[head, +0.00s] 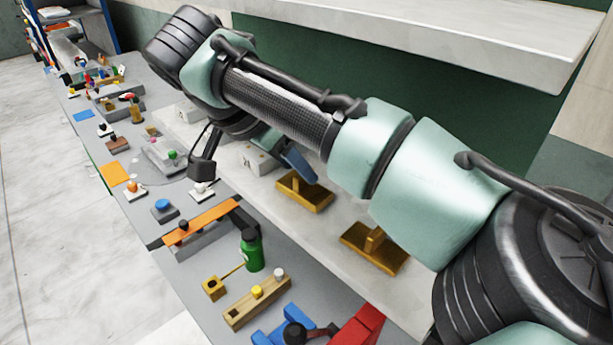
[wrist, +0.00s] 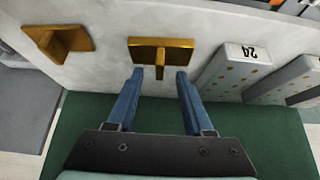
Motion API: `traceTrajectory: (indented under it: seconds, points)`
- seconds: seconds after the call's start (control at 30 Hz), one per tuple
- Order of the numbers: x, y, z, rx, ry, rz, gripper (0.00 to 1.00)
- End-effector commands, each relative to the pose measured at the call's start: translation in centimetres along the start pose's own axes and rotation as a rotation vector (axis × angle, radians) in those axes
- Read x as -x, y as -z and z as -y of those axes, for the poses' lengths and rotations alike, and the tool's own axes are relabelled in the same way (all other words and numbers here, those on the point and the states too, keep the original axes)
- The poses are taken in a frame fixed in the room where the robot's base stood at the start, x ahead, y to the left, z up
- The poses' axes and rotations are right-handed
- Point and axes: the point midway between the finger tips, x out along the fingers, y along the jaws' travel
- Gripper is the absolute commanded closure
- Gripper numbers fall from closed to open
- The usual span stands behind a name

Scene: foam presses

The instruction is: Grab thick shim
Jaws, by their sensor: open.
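Two gold T-shaped pieces, each a flat plate with an upright fin, lie on the pale bench; I take them for the shims but cannot tell which is the thick one. The first gold piece (head: 305,197) is below my gripper (head: 297,161) in the head view. In the wrist view, this gold piece (wrist: 150,42) is ahead of my gripper (wrist: 160,74), its fin lined up between the two blue fingers. The fingers are open and empty, with a gap on each side of the fin. The second gold piece (head: 371,256) stands apart; it also shows in the wrist view (wrist: 60,41).
A pale block marked 24 (wrist: 232,66) stands right of the gripper in the wrist view, with another pale block (wrist: 285,80) beyond it. In the head view, a green bottle (head: 251,252) and an orange bar (head: 205,220) stand on the lower grey bench.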

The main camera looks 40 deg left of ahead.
Motion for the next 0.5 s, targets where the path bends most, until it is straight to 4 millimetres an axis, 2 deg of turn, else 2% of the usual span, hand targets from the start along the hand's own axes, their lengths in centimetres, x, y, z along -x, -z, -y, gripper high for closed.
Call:
traceTrajectory:
  seconds: [0.2,0.43,0.5]
  points:
    - [-2.0,0.0,0.0,0.001,0.000,0.000,0.48]
    - [-2.2,-0.1,0.0,0.001,0.001,0.000,0.48]
    - [-2.2,-0.1,0.0,0.001,0.001,0.000,0.59]
